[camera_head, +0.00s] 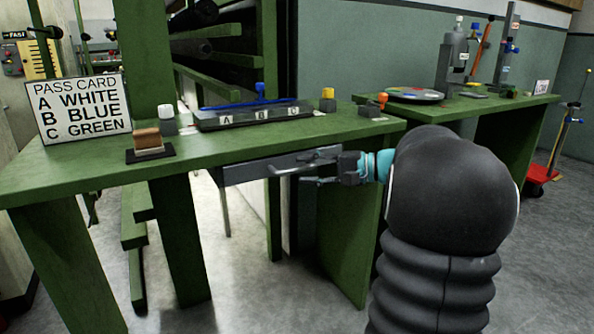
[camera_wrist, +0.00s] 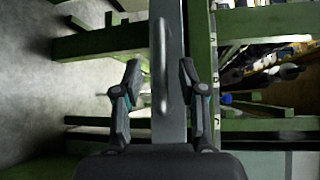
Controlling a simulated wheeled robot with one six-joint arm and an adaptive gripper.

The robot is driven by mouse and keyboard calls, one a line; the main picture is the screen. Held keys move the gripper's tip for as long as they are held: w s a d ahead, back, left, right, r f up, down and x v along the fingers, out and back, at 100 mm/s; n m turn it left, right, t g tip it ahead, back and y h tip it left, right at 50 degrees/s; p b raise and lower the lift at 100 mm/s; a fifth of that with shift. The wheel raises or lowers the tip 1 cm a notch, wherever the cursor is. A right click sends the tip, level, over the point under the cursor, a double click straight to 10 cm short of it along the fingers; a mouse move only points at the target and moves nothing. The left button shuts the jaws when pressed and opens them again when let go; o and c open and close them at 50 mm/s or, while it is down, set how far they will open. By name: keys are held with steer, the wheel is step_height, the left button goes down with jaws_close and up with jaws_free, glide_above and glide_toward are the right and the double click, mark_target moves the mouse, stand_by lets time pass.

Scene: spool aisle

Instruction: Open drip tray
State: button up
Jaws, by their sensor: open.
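The drip tray (camera_head: 248,170) is a grey, drawer-like front under the green bench top. A pale bar handle (camera_head: 292,170) stands out from it. My gripper (camera_head: 316,168) is at the right end of the handle, with its fingers pointing left. In the wrist view, the handle (camera_wrist: 163,65) runs up the middle between the two spread fingertips of my gripper (camera_wrist: 160,75), and the grey tray front (camera_wrist: 176,125) lies behind it. The fingers are open, with a gap on both sides of the bar. How far the tray stands out from the bench is hard to tell.
On the bench (camera_head: 205,147) stand a pass card sign (camera_head: 83,107), a wooden block (camera_head: 149,141) and a dark rack marked A, B, C (camera_head: 253,117) with a blue tool (camera_head: 262,96). A second green bench (camera_head: 455,108) is to the right. The floor in front is clear.

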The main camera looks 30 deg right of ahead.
steer(key=shift+x, duration=1.45)
jaws_close()
